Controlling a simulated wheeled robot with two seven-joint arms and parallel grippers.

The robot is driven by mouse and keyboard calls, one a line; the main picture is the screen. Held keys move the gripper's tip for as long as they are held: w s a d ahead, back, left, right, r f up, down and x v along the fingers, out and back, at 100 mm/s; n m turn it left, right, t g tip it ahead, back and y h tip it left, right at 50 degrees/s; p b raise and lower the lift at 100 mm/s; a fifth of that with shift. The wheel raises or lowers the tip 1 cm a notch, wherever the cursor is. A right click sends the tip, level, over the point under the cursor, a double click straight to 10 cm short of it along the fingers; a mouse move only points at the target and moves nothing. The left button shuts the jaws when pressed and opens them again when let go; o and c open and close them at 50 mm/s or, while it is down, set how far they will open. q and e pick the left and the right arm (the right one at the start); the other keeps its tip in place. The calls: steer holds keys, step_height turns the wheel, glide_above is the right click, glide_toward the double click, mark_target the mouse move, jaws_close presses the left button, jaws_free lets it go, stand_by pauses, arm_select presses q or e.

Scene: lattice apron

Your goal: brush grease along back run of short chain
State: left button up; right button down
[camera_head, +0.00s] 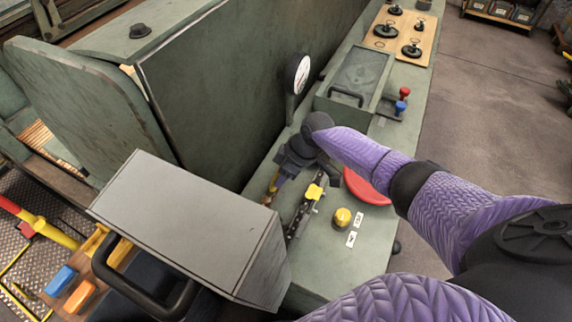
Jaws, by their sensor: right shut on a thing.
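My right gripper (286,168) reaches in from the right and points down over the green bench top. It is shut on a slim tool with a yellowish lower part, which looks like the brush (272,187); its tip is small and partly hidden. The gripper covers the area near the chain's far end. I cannot tell whether the brush touches the chain. My left gripper is not in view.
A red disc (366,190) lies partly under my right forearm, with a yellow knob (342,217) nearer. A grey box (190,215) stands at the near left. A tall green panel (240,80) rises behind, beside a round gauge (301,74). A handled lid (358,78) lies beyond.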

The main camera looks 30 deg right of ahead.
steer(key=shift+s+a+p, duration=2.3)
steer(key=shift+a+p, duration=0.15)
steer(key=shift+a, duration=0.3)
step_height(320, 180, up, 6)
steer(key=p, duration=0.5)
steer(key=shift+w+p, duration=0.2)
steer(key=shift+p, duration=0.1)
steer(key=shift+d, duration=0.1)
step_height(320, 180, up, 3)
steer(key=p, duration=0.2)
steer(key=shift+p, duration=0.4)
